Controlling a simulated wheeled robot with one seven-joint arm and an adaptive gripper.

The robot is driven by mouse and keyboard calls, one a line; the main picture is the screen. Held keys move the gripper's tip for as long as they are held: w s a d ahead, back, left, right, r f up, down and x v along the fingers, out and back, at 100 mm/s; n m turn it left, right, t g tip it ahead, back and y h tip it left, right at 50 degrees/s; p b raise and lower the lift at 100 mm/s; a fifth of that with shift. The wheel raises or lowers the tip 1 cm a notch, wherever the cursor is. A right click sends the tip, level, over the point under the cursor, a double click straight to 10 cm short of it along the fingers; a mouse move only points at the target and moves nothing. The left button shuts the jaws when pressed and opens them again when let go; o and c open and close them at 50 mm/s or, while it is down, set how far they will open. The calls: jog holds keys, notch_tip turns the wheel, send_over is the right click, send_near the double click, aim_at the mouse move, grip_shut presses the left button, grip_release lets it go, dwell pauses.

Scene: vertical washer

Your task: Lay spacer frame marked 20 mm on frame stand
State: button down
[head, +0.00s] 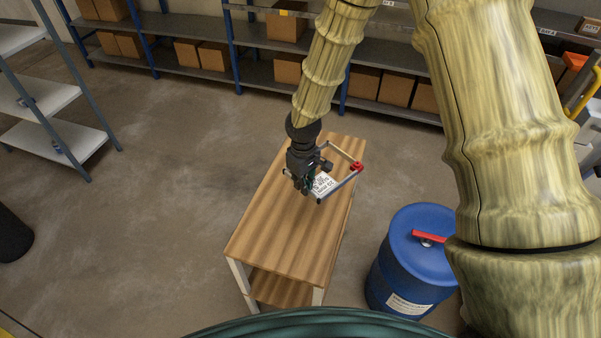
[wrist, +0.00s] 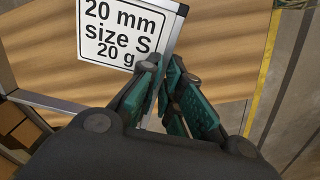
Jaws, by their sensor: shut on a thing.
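The spacer frame (head: 342,186) is a thin grey rectangular frame with a red corner and a white label plate. In the wrist view the label on the spacer frame (wrist: 122,35) reads "20 mm size S 20 g". My gripper (head: 308,187) is over the wooden table and shut on the frame's edge beside the label. I cannot tell whether the frame touches the table. I cannot make out a separate frame stand.
The wooden table (head: 280,235) is bare towards the front. A blue drum (head: 410,265) with a red handle on its lid stands right of it. Shelving with cardboard boxes (head: 287,68) lines the back. A grey shelf unit (head: 70,143) is at the left, with open floor between.

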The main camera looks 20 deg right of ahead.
aim_at(300, 210)
jog(key=n+p, duration=0.2)
jog(key=w+n+p, duration=0.1)
jog(key=n, duration=0.1)
jog(key=shift+w+a+f, duration=0.1)
jog(key=shift+a+f, duration=0.05)
jog(key=shift+f, duration=0.1)
jog(key=shift+w+a+f+n+p, duration=0.1)
jog(key=shift+a+f+n+p, duration=0.15)
jog(key=shift+f+n+p, duration=0.4)
jog(key=shift+n, duration=0.25)
jog(key=shift+w+f+b, duration=0.1)
jog(key=shift+f+b, duration=3.5)
jog(key=shift+f, duration=1.35)
jog(key=shift+f, duration=0.2)
jog(key=c, duration=1.5)
grip_release()
jog(key=shift+r, duration=0.1)
jog(key=shift+r+p, duration=2.7)
jog(key=shift+r, duration=1.2)
